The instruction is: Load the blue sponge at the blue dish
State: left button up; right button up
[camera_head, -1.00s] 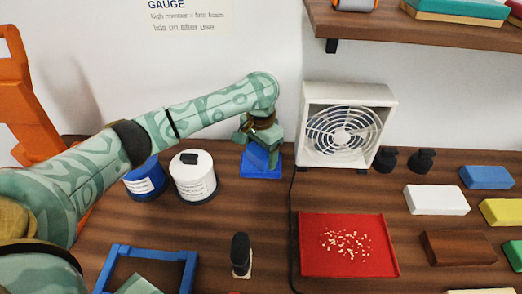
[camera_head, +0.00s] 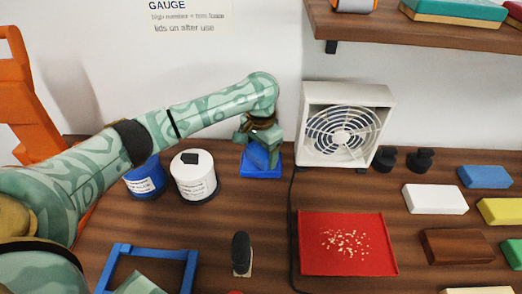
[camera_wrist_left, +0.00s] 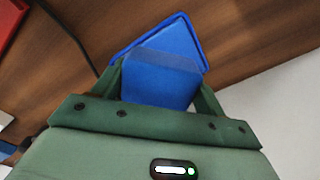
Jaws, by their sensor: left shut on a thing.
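My left gripper (camera_head: 262,140) is shut on the blue sponge (camera_head: 257,156), a blue block, at the back of the counter. The left wrist view shows the sponge (camera_wrist_left: 160,80) between the two green fingers. The blue dish (camera_head: 262,175) is a shallow square tray with a raised rim, below the sponge in the head view. In the wrist view the dish (camera_wrist_left: 138,38) shows beyond the sponge, which covers much of it. I cannot tell whether the sponge touches the dish. My right gripper is not in view.
A white fan (camera_head: 345,122) stands close to the dish's right. A white tub (camera_head: 194,178) and a blue tub (camera_head: 145,178) stand to its left. A red tray (camera_head: 310,262) with crumbs and several blocks, one of them blue (camera_head: 486,177), lie to the right. Bare counter lies before the dish.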

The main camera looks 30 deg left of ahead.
aim_at(261, 149)
pick_arm(q)
jog(key=shift+s+f+p, duration=0.1)
jog(key=shift+f+p, duration=0.05)
jog(key=shift+p, duration=0.25)
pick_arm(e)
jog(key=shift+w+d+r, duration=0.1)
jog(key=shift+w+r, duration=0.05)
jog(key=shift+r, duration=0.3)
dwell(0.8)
pick_arm(q)
notch_tip(261, 149, up, 4)
jog(key=p, duration=0.4)
jog(key=shift+p, duration=0.35)
notch_tip(261, 149, up, 3)
jog(key=p, duration=0.4)
jog(key=shift+p, duration=0.4)
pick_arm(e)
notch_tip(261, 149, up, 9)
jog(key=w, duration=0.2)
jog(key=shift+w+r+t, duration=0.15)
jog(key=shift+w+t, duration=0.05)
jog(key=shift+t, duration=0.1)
